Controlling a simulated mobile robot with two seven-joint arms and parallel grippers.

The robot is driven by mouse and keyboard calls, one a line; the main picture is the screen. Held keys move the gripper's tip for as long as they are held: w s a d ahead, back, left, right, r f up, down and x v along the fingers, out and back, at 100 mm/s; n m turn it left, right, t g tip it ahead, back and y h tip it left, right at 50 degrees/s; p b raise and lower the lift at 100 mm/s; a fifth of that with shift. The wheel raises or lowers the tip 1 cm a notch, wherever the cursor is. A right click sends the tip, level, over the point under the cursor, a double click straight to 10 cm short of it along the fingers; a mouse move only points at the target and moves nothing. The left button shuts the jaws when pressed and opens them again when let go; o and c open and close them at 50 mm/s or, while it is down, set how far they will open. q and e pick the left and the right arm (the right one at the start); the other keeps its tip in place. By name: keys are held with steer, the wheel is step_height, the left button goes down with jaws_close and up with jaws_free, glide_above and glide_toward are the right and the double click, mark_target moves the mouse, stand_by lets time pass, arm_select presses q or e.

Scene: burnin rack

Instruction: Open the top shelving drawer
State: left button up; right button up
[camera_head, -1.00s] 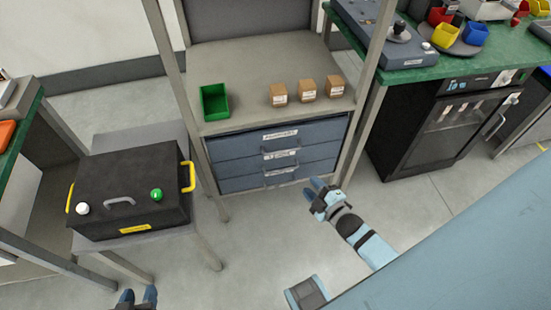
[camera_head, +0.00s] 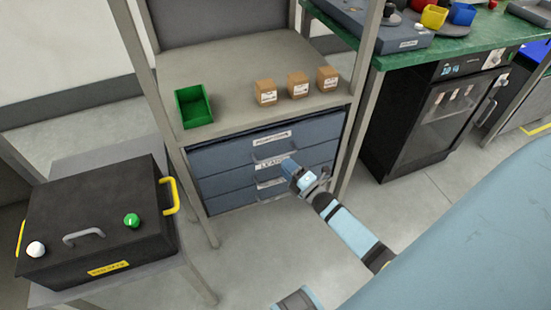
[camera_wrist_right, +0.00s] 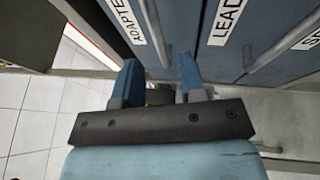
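The shelving unit has a stack of blue-grey drawers under its shelf. The top drawer (camera_head: 225,155) looks shut, and its label reads "ADAPTERS" in the right wrist view (camera_wrist_right: 132,22). Its bar handle (camera_wrist_right: 153,35) shows there too. My right gripper (camera_head: 290,166) is in front of the drawers, near the top drawer's handle. In the right wrist view its two blue fingers (camera_wrist_right: 158,80) are apart, and the handle's end appears between their tips. I cannot tell whether they touch it. My left gripper is out of view.
The middle drawer (camera_wrist_right: 228,60) is labelled "LEADS". A green bin (camera_head: 193,106) and small cardboard boxes (camera_head: 298,84) stand on the shelf above. A black case (camera_head: 95,225) with yellow handles is at left. Floor in front of the drawers is clear.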

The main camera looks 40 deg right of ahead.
mark_target(276, 157)
steer(key=shift+b+x, duration=0.3)
steer(key=shift+x, duration=2.55)
jaws_close()
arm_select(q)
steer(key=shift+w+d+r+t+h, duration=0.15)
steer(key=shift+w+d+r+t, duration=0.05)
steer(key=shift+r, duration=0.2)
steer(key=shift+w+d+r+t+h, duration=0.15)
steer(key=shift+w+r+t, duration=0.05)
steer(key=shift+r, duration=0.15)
